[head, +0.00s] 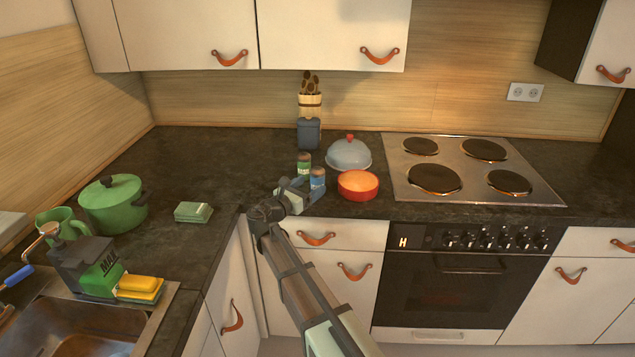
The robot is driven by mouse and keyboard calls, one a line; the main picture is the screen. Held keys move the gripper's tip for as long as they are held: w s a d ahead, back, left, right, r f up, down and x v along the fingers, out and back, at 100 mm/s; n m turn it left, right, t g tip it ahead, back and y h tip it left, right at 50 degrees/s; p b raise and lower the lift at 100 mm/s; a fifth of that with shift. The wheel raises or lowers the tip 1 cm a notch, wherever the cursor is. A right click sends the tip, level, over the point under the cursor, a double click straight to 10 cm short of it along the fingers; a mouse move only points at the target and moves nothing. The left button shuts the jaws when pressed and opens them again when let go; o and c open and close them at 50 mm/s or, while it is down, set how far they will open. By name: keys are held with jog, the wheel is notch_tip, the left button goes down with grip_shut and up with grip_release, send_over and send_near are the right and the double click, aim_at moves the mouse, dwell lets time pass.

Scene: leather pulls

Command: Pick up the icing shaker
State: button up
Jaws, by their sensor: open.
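Two small shakers stand close together on the dark corner counter. One is a green shaker (304,166) with a brownish top. The other is a blue shaker (317,182) with a brownish top, a little nearer and to the right. I cannot tell from their labels which is the icing shaker. My gripper (304,186) is open, low over the counter's front edge, right beside the two shakers. The blue shaker's lower part is close to the fingers. I cannot tell whether it is between them or whether they touch. The green shaker's base is partly hidden.
An orange-red bowl (358,186) stands just right of the blue shaker, with a grey domed lid (348,154) behind it. A dark utensil holder (309,133) stands at the back. A green box (193,212) and a green pot (113,206) are left. The stove (470,169) is right.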

aim_at(313, 184)
jog(key=x, duration=0.5)
jog(key=shift+s+d, duration=0.1)
jog(key=c, duration=1.1)
jog(key=shift+r, duration=0.1)
